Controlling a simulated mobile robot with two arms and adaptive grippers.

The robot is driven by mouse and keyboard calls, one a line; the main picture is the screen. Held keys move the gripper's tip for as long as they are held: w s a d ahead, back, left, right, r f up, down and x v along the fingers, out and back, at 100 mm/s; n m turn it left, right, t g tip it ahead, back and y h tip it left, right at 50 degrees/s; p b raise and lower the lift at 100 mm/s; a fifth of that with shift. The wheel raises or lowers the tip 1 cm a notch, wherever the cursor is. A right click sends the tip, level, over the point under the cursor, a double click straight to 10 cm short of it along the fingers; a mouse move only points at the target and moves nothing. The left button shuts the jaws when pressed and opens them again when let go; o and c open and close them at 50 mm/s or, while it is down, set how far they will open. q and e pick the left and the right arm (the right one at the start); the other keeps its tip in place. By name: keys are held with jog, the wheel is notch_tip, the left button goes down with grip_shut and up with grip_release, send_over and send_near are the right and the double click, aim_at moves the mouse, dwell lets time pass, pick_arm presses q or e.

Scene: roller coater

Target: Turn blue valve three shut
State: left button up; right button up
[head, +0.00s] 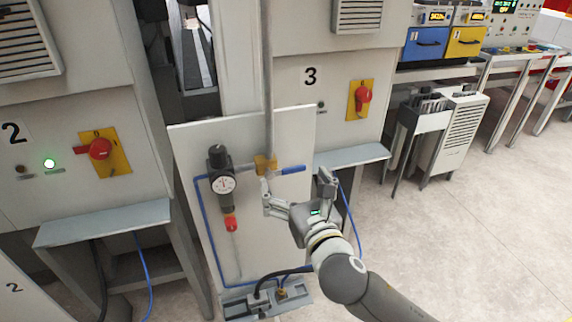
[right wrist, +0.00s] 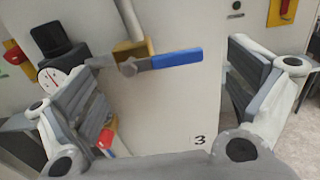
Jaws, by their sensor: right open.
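The blue valve handle (head: 291,170) sticks out to the right from a brass valve body (head: 265,164) on a white panel, under a vertical grey pipe. The handle lies about level, across the pipe's line. In the right wrist view the blue handle (right wrist: 177,58) shows between the open fingers, with a small label "3" (right wrist: 199,140) on the panel below it. My right gripper (head: 296,190) is open and empty, just in front of and below the handle, with no clear contact. My left gripper is not in view.
A black regulator with a gauge (head: 222,184) and a red-handled part (head: 231,224) sit left of the valve. Red rotary switches on yellow plates are on cabinet 2 (head: 100,150) and cabinet 3 (head: 362,98). A grey shelf (head: 350,157) juts out right of the panel.

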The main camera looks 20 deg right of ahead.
aim_at(287, 170)
jog(key=shift+w+a+p, duration=0.1)
jog(key=shift+w+p, duration=0.35)
jog(key=shift+w, duration=2.25)
